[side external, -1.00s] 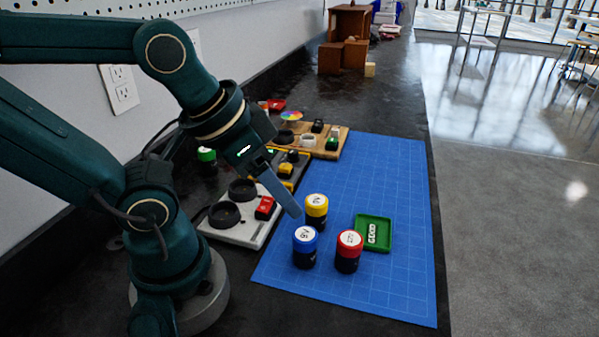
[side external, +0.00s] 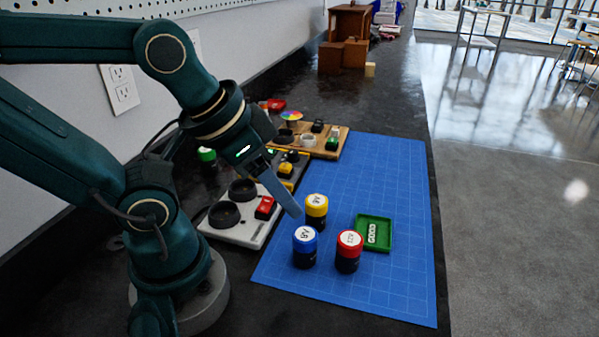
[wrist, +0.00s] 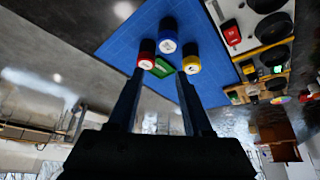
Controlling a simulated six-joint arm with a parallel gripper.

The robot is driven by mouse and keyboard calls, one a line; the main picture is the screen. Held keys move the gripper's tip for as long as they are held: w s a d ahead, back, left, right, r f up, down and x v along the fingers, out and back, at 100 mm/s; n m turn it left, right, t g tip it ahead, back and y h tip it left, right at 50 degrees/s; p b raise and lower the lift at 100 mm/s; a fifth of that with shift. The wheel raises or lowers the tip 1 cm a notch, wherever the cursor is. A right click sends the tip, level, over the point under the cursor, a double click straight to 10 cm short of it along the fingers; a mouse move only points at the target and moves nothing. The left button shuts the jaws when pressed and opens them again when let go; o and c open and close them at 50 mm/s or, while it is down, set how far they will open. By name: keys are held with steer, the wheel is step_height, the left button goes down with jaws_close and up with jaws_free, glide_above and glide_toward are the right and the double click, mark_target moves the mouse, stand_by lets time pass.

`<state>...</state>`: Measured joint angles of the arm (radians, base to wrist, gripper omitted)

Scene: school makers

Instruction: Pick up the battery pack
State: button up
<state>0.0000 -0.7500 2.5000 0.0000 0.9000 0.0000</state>
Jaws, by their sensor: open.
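Three cylindrical battery packs stand upright on the blue grid mat (side external: 400,190): a blue-topped pack (side external: 305,248), a red-topped pack (side external: 348,252) and a yellow-topped pack (side external: 316,212). In the wrist view the blue pack (wrist: 167,36), red pack (wrist: 146,54) and yellow pack (wrist: 191,58) show beyond the fingertips. My gripper (wrist: 160,74) is open and empty. In the side view its finger tip hangs just left of the yellow pack, apparently above the mat. The wrist view shows the red and yellow packs near the left and right fingertips.
A green tray (side external: 387,235) marked GOOD lies right of the packs. A white tester board (side external: 232,229) with black round sockets and a red switch stands left of the mat. A wooden board (side external: 335,147) is behind it. The mat's far right is clear.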

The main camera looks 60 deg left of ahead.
steer(key=shift+o, duration=0.3)
steer(key=o, duration=0.5)
steer(key=shift+o, duration=0.2)
